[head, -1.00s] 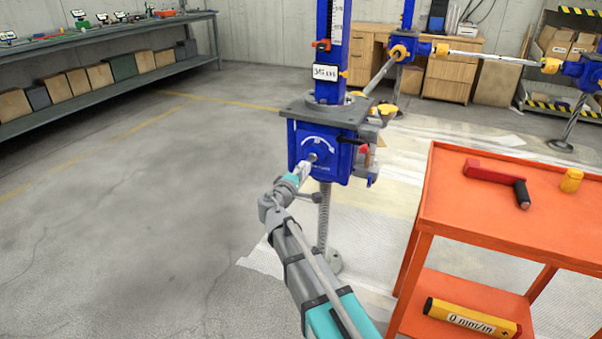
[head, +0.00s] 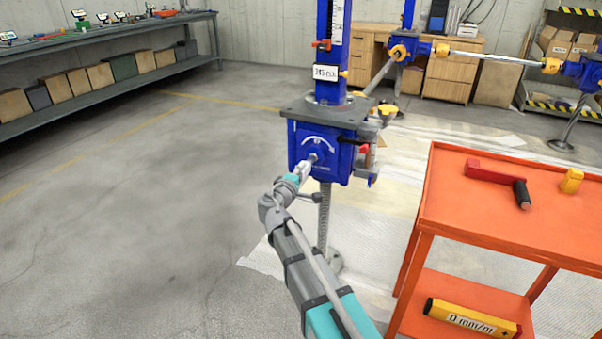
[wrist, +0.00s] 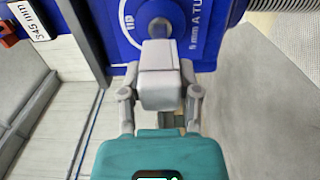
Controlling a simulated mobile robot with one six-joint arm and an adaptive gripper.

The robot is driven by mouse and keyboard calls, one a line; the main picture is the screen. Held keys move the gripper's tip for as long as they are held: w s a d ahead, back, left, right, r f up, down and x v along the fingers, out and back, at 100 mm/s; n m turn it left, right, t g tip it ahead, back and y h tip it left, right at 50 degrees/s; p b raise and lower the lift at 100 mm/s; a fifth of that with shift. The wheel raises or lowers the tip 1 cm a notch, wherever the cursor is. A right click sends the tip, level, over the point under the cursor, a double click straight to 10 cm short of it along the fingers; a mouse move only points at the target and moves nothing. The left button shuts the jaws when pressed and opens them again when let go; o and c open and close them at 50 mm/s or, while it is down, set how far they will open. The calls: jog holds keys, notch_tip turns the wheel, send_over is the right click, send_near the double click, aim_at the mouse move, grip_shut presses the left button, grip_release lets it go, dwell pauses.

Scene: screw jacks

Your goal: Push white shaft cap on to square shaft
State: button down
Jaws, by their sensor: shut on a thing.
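The blue screw jack (head: 322,148) stands in the middle of the head view, with its blue face also at the top of the wrist view (wrist: 185,15). My gripper (head: 308,164) is at this face, in front of a small round grey hub. In the wrist view my gripper (wrist: 160,75) is shut on a pale, boxy piece, the white shaft cap (wrist: 158,90), between its two grey fingers. The cap's far end is close to the round grey boss (wrist: 159,28). The square shaft is hidden behind the cap, so I cannot tell how far the cap is over it.
A red crank handle (head: 490,172) and a yellow piece (head: 571,180) lie on the orange cart (head: 545,225) at the right. A yellow level (head: 470,318) lies on its lower shelf. A yellow-ended connecting rod (head: 490,57) runs behind. The floor at left is clear.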

aim_at(307, 164)
jog(key=shift+x, duration=2.55)
dwell(0.6)
jog(key=shift+c, duration=1.2)
grip_release()
jog(key=shift+s, duration=0.15)
jog(key=v, duration=1.1)
jog(key=shift+s+a, duration=0.2)
jog(key=shift+s, duration=0.15)
